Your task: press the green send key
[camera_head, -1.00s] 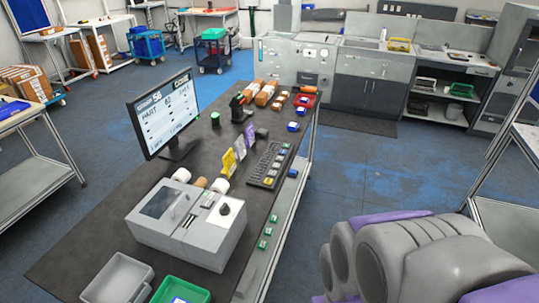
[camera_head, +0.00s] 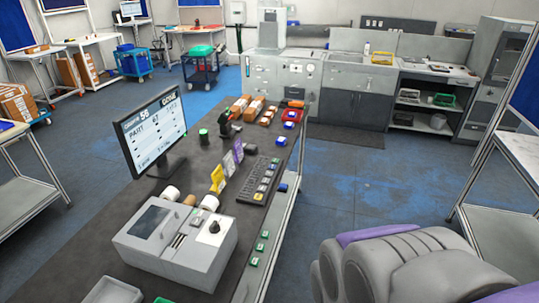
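A dark keyboard (camera_head: 259,180) with some coloured keys lies near the right edge of the dark bench (camera_head: 90,268). Small green buttons (camera_head: 259,247) sit in a row along that edge, nearer to me. A round green-topped piece (camera_head: 203,134) stands right of the monitor (camera_head: 154,130). No lettering on any of these green parts is readable, so I cannot tell which is the send key. My gripper is not in view; only grey and purple parts of my own body show at the lower right.
A grey box-shaped device (camera_head: 176,245) with a dark display stands at the bench front. Yellow and purple cards (camera_head: 217,179), a dark upright device (camera_head: 225,128) and orange boxes (camera_head: 253,110) are further along. Blue floor is open right of the bench.

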